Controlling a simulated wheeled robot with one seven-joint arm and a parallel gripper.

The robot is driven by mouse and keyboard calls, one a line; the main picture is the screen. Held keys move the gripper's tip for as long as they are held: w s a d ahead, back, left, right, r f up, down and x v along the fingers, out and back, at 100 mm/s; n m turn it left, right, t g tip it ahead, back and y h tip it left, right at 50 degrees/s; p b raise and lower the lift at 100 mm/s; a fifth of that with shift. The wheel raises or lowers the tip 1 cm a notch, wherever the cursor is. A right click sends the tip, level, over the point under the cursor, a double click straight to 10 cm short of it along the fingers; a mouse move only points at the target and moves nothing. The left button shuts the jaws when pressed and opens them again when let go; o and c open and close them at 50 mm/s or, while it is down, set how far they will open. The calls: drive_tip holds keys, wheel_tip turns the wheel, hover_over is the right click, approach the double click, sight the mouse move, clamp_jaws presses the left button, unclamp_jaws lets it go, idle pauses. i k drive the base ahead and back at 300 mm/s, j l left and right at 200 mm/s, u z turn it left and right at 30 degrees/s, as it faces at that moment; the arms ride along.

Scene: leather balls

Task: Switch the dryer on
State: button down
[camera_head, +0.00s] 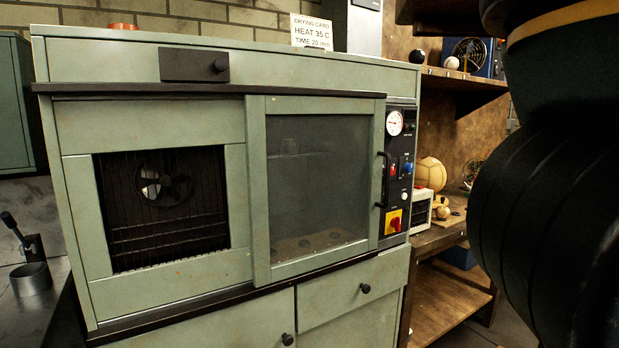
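The dryer (150,130) is a large green cabinet filling the left and middle of the view. Its sliding door (258,190) has a mesh or glass pane and a dark handle (384,180), and it stands over the right part of the front. The left part shows a dark barred opening with a fan (163,185). A narrow control panel (399,170) on the right carries a round dial (394,123), small red, blue and white controls, and a red rotary switch on a yellow plate (393,222). My gripper is not in view.
My dark arm covers the right edge. A card (311,32) reading heat 35 C, time 20 min stands on top. Wooden shelves (455,240) at the right hold a tan ball (430,173) and smaller balls. A metal cup (31,279) sits at the lower left.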

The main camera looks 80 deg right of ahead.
sight(396, 222)
drive_tip(key=z, duration=2.35)
